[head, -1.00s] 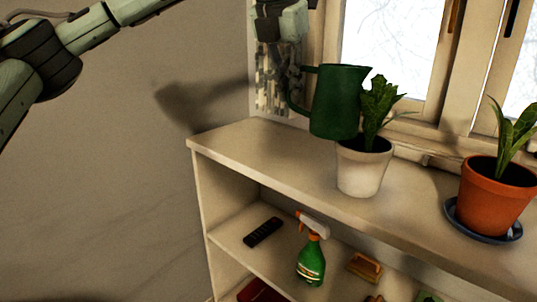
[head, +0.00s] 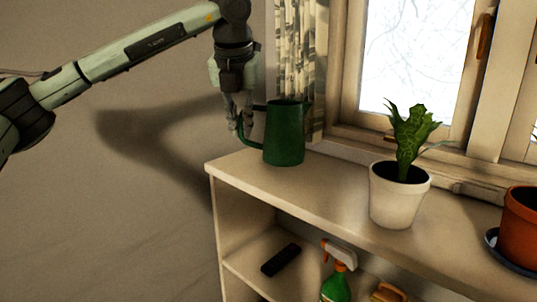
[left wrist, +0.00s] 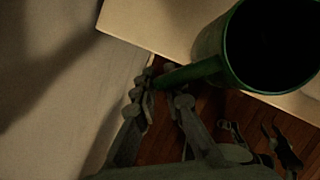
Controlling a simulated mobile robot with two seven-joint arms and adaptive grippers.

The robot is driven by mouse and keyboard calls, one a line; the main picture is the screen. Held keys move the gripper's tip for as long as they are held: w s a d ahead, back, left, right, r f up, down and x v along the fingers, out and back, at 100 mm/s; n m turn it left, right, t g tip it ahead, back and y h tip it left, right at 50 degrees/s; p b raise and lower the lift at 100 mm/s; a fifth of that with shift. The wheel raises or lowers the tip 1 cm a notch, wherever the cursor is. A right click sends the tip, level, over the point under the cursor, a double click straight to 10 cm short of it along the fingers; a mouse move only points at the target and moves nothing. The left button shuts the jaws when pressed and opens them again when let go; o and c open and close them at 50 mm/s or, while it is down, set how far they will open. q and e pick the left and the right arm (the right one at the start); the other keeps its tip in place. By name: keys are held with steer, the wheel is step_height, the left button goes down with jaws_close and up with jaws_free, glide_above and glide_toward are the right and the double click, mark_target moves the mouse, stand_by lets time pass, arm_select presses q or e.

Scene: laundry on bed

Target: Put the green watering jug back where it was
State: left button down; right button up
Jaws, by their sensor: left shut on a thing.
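The green watering jug (head: 284,135) is upright at the left end of the shelf top (head: 330,187), near the back wall and curtain. Whether its base touches the shelf top I cannot tell for sure. My left gripper (head: 240,128) comes down from above on the jug's left side and is shut on its handle. In the left wrist view the jug (left wrist: 213,45) is seen from above, its dark opening at the upper right, and its handle runs between the fingers of my left gripper (left wrist: 160,88).
A white pot (head: 399,200) with a leafy plant stands right of the jug, with clear shelf top between them. An orange pot (head: 522,228) is at the far right. A black remote (head: 281,259) and a green spray bottle (head: 336,285) are on the lower shelf.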

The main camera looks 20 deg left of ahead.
arm_select(q)
steer(key=shift+w+d+f+p, duration=0.25)
steer(key=shift+w+d+f, duration=0.2)
steer(key=shift+w+f, duration=0.6)
steer(key=shift+w+d+f+p, duration=0.2)
steer(key=shift+w+d+f, duration=0.35)
steer(key=shift+f, duration=0.85)
steer(key=shift+w+d+f+p, duration=0.25)
steer(key=shift+w+d+f, duration=0.1)
steer(key=shift+w+f, duration=0.7)
arm_select(e)
steer(key=shift+s+a+f, duration=0.1)
steer(key=shift+s+f, duration=0.1)
steer(key=shift+f, duration=0.75)
steer(key=shift+s+a+f, duration=0.1)
steer(key=shift+s+f, duration=0.1)
steer(key=shift+f, duration=0.7)
arm_select(q)
steer(key=shift+s+f, duration=0.15)
steer(key=shift+f, duration=0.05)
steer(key=c, duration=2)
jaws_free()
steer(key=shift+f, duration=0.15)
steer(key=o, duration=0.4)
arm_select(e)
steer(key=shift+w+r, duration=0.2)
steer(key=shift+r, duration=0.15)
